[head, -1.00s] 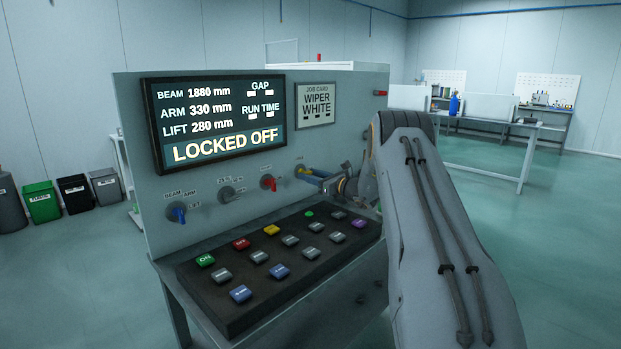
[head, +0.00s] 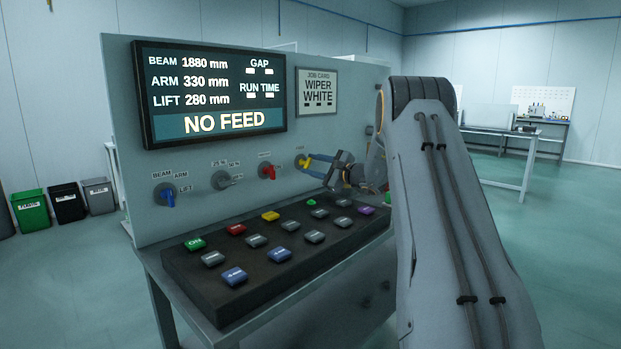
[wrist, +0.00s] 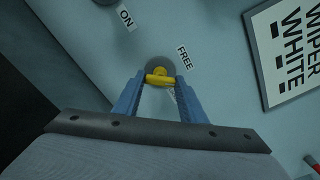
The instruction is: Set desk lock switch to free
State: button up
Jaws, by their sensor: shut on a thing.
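The desk lock switch is a yellow knob (head: 305,162) on a grey round base, at the right end of the knob row on the panel. In the wrist view the yellow knob (wrist: 159,77) lies between my two blue fingertips, with a FREE label beside it at the upper right. My gripper (head: 311,164) is shut on the knob. Its blue fingers (wrist: 161,82) hide the knob's sides, and a second label is partly covered. The panel's screen (head: 212,95) reads NO FEED at the bottom.
A red knob (head: 267,171), a grey knob (head: 222,180) and a blue knob (head: 168,195) sit left of the yellow one. A dark keypad (head: 225,300) with several coloured buttons juts out below. A job card (head: 317,92) reading WIPER WHITE hangs above.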

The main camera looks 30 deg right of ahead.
jog(key=n+b, duration=0.7)
jog(key=b, duration=0.5)
jog(key=shift+f, duration=0.15)
jog(key=shift+n+b, duration=0.5)
jog(key=shift+b, duration=0.3)
jog(key=o, duration=1.1)
jog(key=shift+c, duration=0.2)
jog(key=shift+p+v, duration=0.6)
jog(key=shift+v, duration=3.3)
